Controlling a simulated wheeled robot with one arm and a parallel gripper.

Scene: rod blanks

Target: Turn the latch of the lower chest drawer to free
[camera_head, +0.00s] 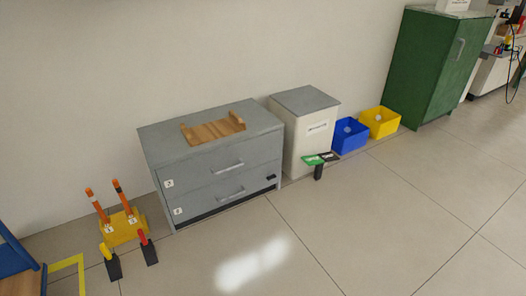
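The grey chest (155,160) stands against the wall left of the middle of the view, with two drawers. My gripper is not in view.
A wooden cradle (213,131) lies on the chest. A white cabinet (305,145), a small stand with green and black plates (318,170), blue (350,140) and yellow bins (380,125) are on the right. A yellow rod holder (122,232) stands left. Floor in front is clear.

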